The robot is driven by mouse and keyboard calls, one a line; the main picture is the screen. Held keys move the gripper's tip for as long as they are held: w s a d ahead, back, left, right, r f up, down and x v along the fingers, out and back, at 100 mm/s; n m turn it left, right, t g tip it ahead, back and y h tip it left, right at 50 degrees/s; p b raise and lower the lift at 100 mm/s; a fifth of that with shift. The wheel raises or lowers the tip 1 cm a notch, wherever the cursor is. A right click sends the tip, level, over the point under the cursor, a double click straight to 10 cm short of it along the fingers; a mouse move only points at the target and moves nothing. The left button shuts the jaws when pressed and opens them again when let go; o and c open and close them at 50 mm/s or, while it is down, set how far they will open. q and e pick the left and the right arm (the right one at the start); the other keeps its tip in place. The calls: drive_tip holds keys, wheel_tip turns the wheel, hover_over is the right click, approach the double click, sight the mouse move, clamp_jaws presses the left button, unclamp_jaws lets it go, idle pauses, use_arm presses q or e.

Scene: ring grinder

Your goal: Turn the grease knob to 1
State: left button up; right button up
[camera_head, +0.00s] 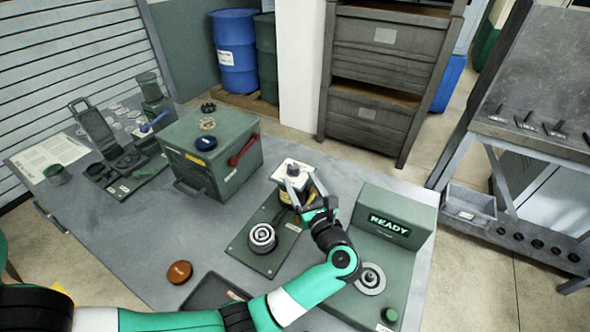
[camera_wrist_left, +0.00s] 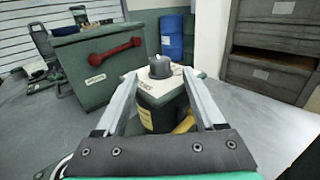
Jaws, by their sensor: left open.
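The grease knob (camera_wrist_left: 160,67) is a small dark grey round knob on the pale top plate of a dark green box with a yellow label (camera_wrist_left: 147,119). In the head view the pale plate of this box (camera_head: 291,167) stands at the rear of a green base plate on the table. My left gripper (camera_head: 304,183) is at the near side of the box, open, with its fingers pointing at it. In the left wrist view the two fingers (camera_wrist_left: 160,80) lie either side of the knob in the picture; I cannot tell whether they touch it. The knob's markings are too small to read. My right gripper is out of view.
A green cabinet with a red handle (camera_head: 243,150) stands left of the knob box. A ridged metal disc (camera_head: 262,236) sits on the base plate in front. A green console showing READY (camera_head: 390,226) stands right.

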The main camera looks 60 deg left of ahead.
use_arm(q)
drive_tip(key=d, duration=0.5)
drive_tip(key=shift+s+d, duration=0.25)
drive_tip(key=shift+d, duration=0.15)
